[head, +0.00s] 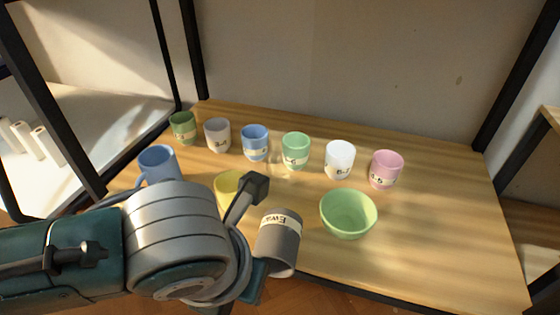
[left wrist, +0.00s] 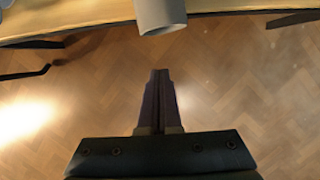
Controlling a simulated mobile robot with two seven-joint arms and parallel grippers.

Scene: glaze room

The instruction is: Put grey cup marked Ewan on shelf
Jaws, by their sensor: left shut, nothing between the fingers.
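The grey cup (head: 278,250) has a pale label whose visible letters read "Ewa", turned over in the picture. It is at the front edge of the wooden shelf board (head: 440,250), tilted, with its lower end past the edge. Whether it touches the board I cannot tell. The cup also shows at the top of the left wrist view (left wrist: 160,12), beyond the fingertips and apart from them. My left gripper (left wrist: 160,72) is shut and empty over the floor. In the head view my left arm hides its fingers. My right gripper is not in view.
A green bowl (head: 348,214) stands right of the grey cup. A yellow cup (head: 227,185) and a blue mug (head: 157,162) are partly behind my left arm. A row of several labelled cups stands at the back. The board's right side is clear. Dark posts (head: 515,75) frame the shelf.

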